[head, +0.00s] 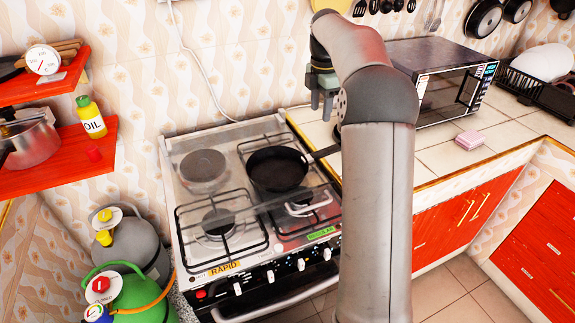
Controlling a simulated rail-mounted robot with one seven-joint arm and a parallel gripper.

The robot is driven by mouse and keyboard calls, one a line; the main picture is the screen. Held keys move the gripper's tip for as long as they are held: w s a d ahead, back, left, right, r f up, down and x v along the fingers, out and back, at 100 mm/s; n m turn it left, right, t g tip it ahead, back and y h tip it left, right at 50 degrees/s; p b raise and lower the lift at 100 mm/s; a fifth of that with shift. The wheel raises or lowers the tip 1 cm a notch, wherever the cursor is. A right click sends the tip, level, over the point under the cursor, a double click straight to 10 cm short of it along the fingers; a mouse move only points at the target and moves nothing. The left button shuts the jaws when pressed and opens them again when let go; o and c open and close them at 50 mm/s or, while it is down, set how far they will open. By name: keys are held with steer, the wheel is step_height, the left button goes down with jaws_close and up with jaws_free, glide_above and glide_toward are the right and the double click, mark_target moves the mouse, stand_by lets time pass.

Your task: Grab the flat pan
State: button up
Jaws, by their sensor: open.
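A black frying pan (277,169) sits on the back right of the gas stove (190,240), its handle pointing right and partly hidden behind my arm. Dark round pans hang on the wall at the top right: a larger one (484,18), a smaller one (517,9) beside it and part of another (564,5) at the edge. The view does not settle which is the flat pan. My gripper (323,104) is open and empty, fingers pointing down, near the back wall above the counter. It is apart from every pan.
A microwave (440,80) stands on the tiled counter right of my arm, with a pink sponge (469,140) in front. Utensils (385,6) hang above it. A dish rack (540,92) is at far right. Red shelves (60,160) and gas cylinders (130,290) are at left.

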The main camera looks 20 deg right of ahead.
mark_target(317, 154)
step_height(317, 154, down, 17)
steer(key=shift+r+p, duration=0.15)
steer(key=shift+p, duration=0.65)
jaws_close()
